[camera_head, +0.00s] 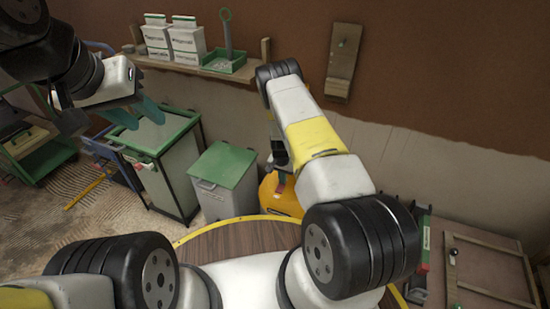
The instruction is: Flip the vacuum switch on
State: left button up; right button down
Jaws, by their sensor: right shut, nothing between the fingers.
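The vacuum (283,199) is a yellow-orange body on the floor, right of the grey bin with the green lid. My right arm covers much of it, and I cannot make out its switch. My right gripper (281,179) points down at the vacuum's upper part and is shut with nothing in it. Its fingertips are partly hidden by my arm, and I cannot tell whether they touch the vacuum. My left gripper (137,114) is at the upper left, open and empty, with its teal fingers apart above a green-framed bin.
A green-framed bin (170,180) and a grey bin with a green lid (226,168) stand left of the vacuum. A wall shelf (190,68) holds white boxes and a green tray. Wooden frames (487,262) are at the lower right.

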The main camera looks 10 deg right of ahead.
aim_at(280, 189)
jog(key=shift+w+f+g, duration=0.1)
jog(key=shift+f+g, duration=0.2)
jog(key=shift+s+a+r, duration=0.25)
jog(key=shift+s+a, duration=0.15)
jog(key=shift+s, duration=0.25)
jog(key=shift+r, duration=0.15)
jog(key=shift+w+r, duration=0.1)
jog(key=shift+r, duration=0.25)
notch_tip(280, 189, up, 13)
jog(key=s+a, duration=0.1)
jog(key=shift+s, duration=0.4)
